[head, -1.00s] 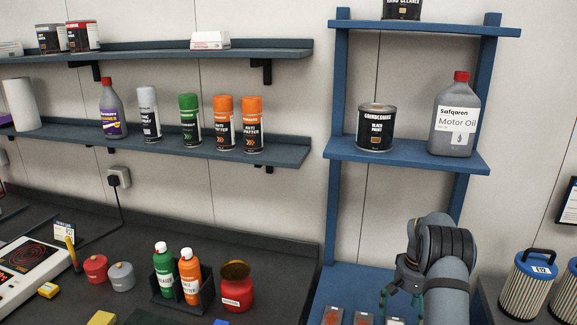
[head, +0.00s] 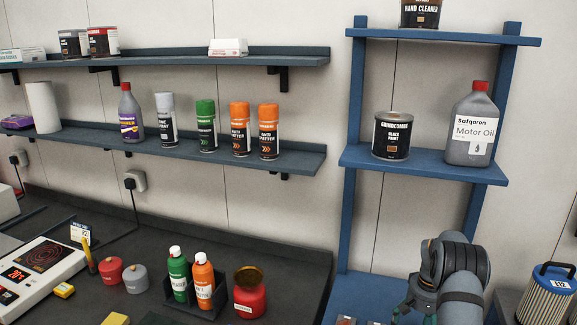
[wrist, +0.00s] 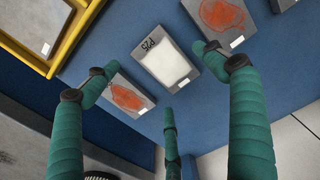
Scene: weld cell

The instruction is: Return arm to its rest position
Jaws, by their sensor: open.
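My gripper (wrist: 160,85) is open and empty in the wrist view, its green padded fingers spread apart. It hovers over a blue shelf surface (wrist: 215,105) that carries flat grey plates. One plate with an orange-red patch (wrist: 128,97) shows by the left finger, and another (wrist: 222,18) by the right finger. A plate with a white face (wrist: 165,57) lies between them. In the head view my arm is at the lower right, in front of the blue rack (head: 354,200), and the gripper's fingertips are mostly cut off by the bottom edge.
The rack holds a black paint can (head: 392,136) and a motor oil bottle (head: 472,128). A filter (head: 547,295) stands right of my arm. A red jar (head: 249,298) and bottles in a caddy (head: 208,305) stand on the left bench. A yellow-edged tray (wrist: 72,45) shows in the wrist view.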

